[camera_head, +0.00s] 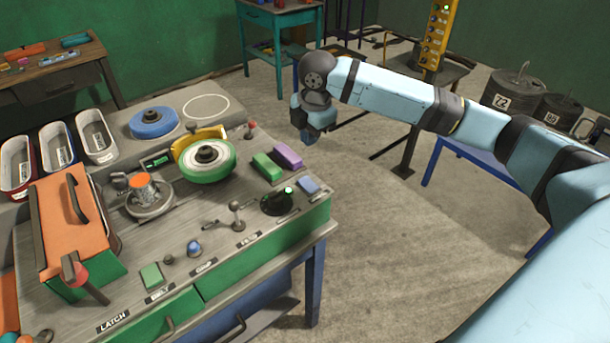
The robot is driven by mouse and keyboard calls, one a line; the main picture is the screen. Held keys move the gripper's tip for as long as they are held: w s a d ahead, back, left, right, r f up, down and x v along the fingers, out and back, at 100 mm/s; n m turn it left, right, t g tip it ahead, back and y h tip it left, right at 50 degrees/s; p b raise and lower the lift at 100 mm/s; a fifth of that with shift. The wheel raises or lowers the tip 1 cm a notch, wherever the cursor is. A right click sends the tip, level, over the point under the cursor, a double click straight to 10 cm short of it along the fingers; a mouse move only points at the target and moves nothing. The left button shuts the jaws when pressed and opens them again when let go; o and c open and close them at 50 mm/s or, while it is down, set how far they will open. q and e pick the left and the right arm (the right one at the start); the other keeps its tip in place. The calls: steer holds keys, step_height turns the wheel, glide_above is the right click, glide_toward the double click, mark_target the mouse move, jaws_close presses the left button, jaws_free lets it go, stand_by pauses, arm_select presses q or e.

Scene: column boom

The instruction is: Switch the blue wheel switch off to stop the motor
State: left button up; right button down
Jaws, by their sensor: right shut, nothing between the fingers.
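A small blue knob (194,247) stands on the near part of the workbench top (225,225). A black round switch (277,201) with a lit green lamp sits near the bench's right edge. Which of them is the task's switch I cannot tell for sure. A wheel with a green rim (207,163) sits beside a yellow guard (190,140); whether it turns I cannot tell. A flat blue wheel (153,122) lies behind it. My right gripper (309,138) is shut and empty, past the bench's right side, pointing down, apart from every control. My left gripper is out of view.
Green and purple blocks (288,156) and a blue block (310,184) lie near the right edge. A small lever (236,212) stands among the controls. An orange-lidded box (62,225) and several trays (96,136) fill the left. Floor (390,240) to the right is clear.

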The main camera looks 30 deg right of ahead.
mark_target(305, 180)
steer(key=shift+d+r, duration=0.15)
steer(key=shift+d, duration=0.1)
steer(key=f, duration=0.4)
steer(key=w+f+p, duration=0.1)
steer(key=f, duration=0.8)
steer(key=shift+w+a+f+p, duration=0.15)
steer(key=shift+w+p, duration=0.2)
steer(key=shift+f, duration=0.35)
